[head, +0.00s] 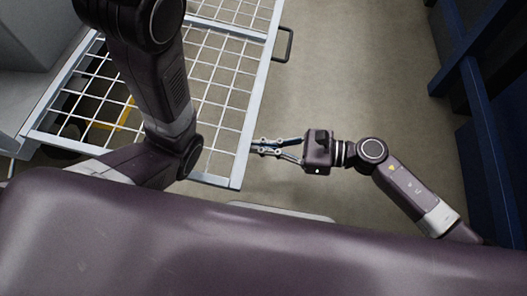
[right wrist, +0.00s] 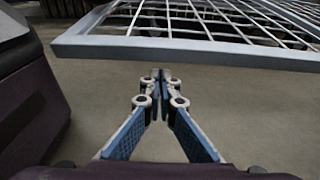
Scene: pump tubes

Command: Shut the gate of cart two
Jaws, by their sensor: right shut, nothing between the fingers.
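A wire-mesh gate (head: 240,122) with a pale metal frame lies across the left and middle of the head view. A grey handle (head: 288,45) sticks out from its right side. My right gripper (head: 254,146) is shut and empty, its fingertips close to the gate's right frame bar. In the right wrist view the fingers (right wrist: 161,75) meet over bare floor, and the frame bar (right wrist: 180,50) runs beyond them. I cannot tell whether they touch it. My left arm crosses over the gate in the head view; its gripper is out of sight.
Dark blue posts and beams (head: 492,130) stand along the right side. Grey floor (head: 350,75) lies clear between them and the gate. A pale grey block (head: 30,40) is at the upper left. Yellow marking (head: 124,117) shows through the mesh.

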